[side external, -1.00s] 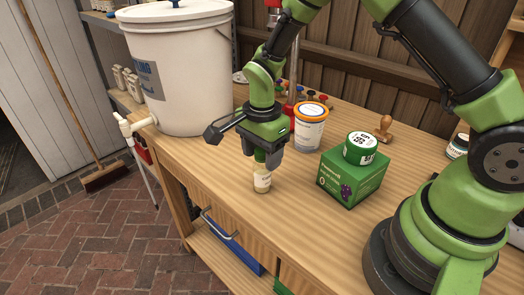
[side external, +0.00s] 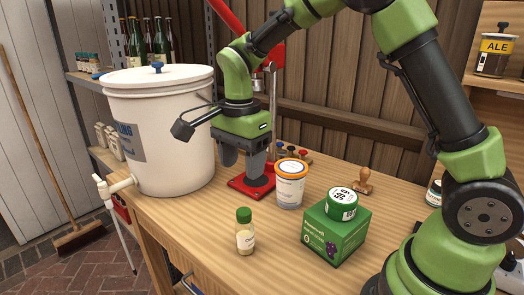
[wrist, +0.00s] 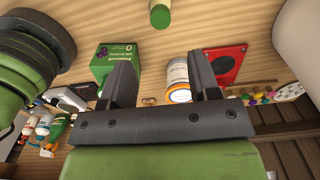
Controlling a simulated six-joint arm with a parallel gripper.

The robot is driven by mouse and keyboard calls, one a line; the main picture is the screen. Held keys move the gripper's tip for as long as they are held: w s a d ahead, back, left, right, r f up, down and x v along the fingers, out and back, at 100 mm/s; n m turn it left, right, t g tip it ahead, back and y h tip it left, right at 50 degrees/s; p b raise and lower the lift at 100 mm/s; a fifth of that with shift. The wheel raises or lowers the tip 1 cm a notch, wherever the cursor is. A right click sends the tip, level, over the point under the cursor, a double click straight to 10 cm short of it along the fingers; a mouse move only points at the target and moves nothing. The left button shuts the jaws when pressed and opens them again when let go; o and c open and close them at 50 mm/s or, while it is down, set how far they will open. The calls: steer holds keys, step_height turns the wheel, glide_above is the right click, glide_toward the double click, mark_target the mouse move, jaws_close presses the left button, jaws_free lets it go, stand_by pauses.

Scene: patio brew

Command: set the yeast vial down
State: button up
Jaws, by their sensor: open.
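The yeast vial (side external: 245,238), a small clear bottle with a green cap and a pale label, stands upright on the wooden bench (side external: 200,225) near its front edge. Its green cap also shows at the top of the wrist view (wrist: 160,15). My gripper (side external: 241,176) is open and empty, above and behind the vial and apart from it. In the wrist view both fingers (wrist: 163,78) are spread with nothing between them.
A white lidded bucket (side external: 170,130) with a tap stands at left. A red-based stand (side external: 248,187) is behind.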

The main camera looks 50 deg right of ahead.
steer(key=s+r+n+t+y, duration=0.1)
steer(key=s+r+n+t, duration=0.2)
steer(key=s+r+n, duration=0.45)
steer(key=s+r+n+t+y, duration=0.1)
steer(key=s+r+n+t, duration=0.2)
steer(key=s+n, duration=0.3)
steer(key=shift+s+d+r+t, duration=0.4)
steer(key=shift+s+t, duration=0.2)
steer(key=shift+s, duration=2)
steer(key=shift+n, duration=0.25)
